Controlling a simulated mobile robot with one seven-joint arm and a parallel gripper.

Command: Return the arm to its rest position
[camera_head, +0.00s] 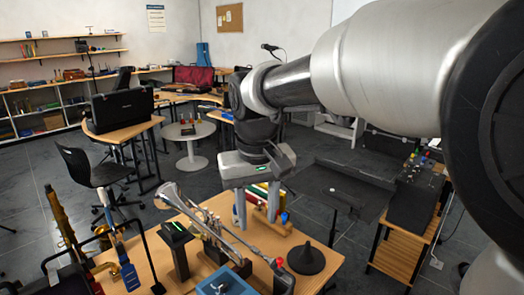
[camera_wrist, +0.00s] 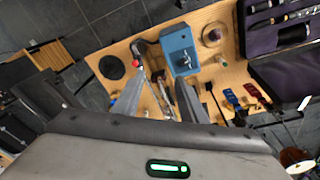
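My arm (camera_head: 390,65) reaches across the upper right of the head view and ends at my gripper (camera_head: 256,222), over the far part of the wooden table. Its two fingers point down and stand apart, with nothing visibly held between them. In the wrist view my gripper (camera_wrist: 160,100) also shows its fingers apart, with the table top beyond them. A trumpet-like silver instrument (camera_head: 173,195) stands on the table to the left of my gripper. Whether the fingertips touch anything is hard to tell.
The wooden table (camera_head: 327,262) holds a black cone (camera_head: 306,258), a blue box (camera_head: 226,284) and colored bars (camera_head: 262,192) close to the fingers. A black music stand (camera_head: 340,188) is at the right. A chair (camera_head: 85,167) and round white table (camera_head: 188,132) stand behind left.

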